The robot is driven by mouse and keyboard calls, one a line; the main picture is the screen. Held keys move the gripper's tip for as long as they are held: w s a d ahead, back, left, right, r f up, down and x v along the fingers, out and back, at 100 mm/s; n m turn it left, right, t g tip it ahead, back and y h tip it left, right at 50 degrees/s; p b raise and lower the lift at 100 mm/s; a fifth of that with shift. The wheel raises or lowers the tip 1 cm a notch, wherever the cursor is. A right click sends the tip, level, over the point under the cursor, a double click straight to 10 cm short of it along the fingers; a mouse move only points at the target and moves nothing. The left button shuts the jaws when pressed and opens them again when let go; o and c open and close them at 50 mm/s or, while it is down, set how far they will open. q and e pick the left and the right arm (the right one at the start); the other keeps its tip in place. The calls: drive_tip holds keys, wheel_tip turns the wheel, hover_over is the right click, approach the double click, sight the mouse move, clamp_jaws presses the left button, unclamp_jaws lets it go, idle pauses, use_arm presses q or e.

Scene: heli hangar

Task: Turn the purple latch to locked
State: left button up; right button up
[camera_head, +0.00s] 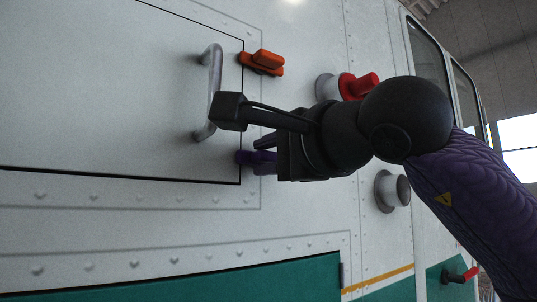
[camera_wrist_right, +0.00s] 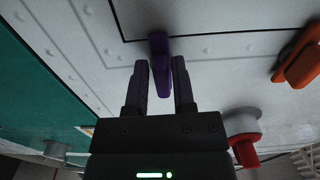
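The purple latch (camera_head: 244,157) sits at the lower right corner of the panel door, partly hidden by my right gripper in the head view. In the right wrist view the latch (camera_wrist_right: 158,42) stands out from the wall, and its near part reaches between my two fingers. My right gripper (camera_head: 264,153) is at the latch, pointing at the wall. Its fingertips (camera_wrist_right: 161,62) lie one on each side of the latch, with a narrow gap seeming to show. Firm contact cannot be made out. My left gripper is in neither view.
An orange latch (camera_head: 263,63) sits at the door's upper right corner. A metal handle (camera_head: 212,95) is on the door. A red knob (camera_head: 360,86) on a round base and a grey round knob (camera_head: 392,190) stick out to the right. A teal panel (camera_head: 190,282) lies below.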

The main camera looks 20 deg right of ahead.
drive_tip(key=shift+o, duration=1.3)
drive_tip(key=shift+s+d, duration=0.1)
drive_tip(key=shift+s, duration=0.15)
drive_tip(key=b+v, duration=0.3)
drive_tip(key=v, duration=0.6)
drive_tip(key=shift+s, duration=0.2)
